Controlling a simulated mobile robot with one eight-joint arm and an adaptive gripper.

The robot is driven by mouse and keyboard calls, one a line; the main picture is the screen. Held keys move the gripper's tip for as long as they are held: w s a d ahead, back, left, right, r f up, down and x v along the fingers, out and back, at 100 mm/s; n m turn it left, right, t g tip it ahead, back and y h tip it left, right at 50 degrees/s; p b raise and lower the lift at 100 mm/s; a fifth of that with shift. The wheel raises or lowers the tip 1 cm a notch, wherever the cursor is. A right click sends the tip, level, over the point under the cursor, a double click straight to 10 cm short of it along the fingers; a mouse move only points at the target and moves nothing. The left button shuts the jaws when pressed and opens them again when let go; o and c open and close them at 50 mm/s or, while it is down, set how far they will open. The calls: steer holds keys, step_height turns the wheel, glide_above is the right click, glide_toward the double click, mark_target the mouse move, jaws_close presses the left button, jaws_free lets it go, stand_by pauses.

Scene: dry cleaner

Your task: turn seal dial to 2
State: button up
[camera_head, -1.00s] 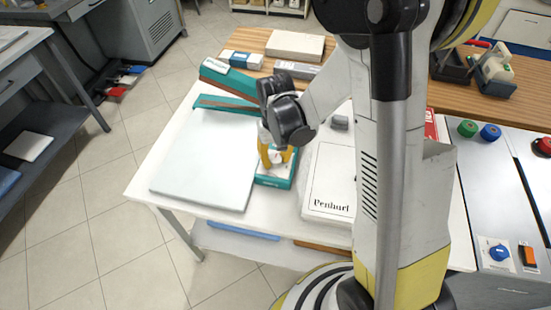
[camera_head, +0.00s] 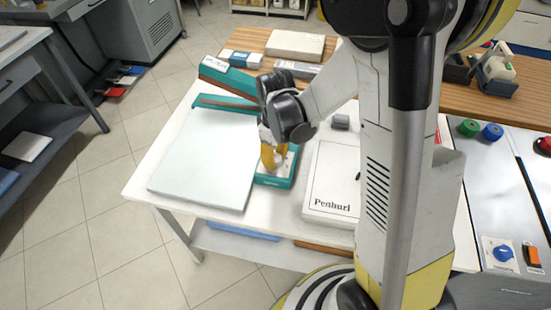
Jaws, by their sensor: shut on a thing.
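The teal sealer has a long arm (camera_head: 225,103) reaching back at the left and a small teal-edged control box (camera_head: 274,181) at the middle of the white table. My gripper (camera_head: 274,157) points down over this box, with its yellow fingers shut on the seal dial. The fingers and the dark wrist hide most of the dial. Its number and pointer cannot be read from here.
A pale flat board (camera_head: 203,160) lies left of the box. A white case marked "Penhurl" (camera_head: 331,185) lies close on the right, with a small grey block (camera_head: 341,121) behind it. A separate panel with a blue knob (camera_head: 502,254) stands far right.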

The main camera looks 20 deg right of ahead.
mark_target(275, 157)
steer(key=shift+n, duration=1.3)
steer(key=o, duration=1.2)
steer(key=shift+o, duration=0.2)
step_height(275, 157, up, 12)
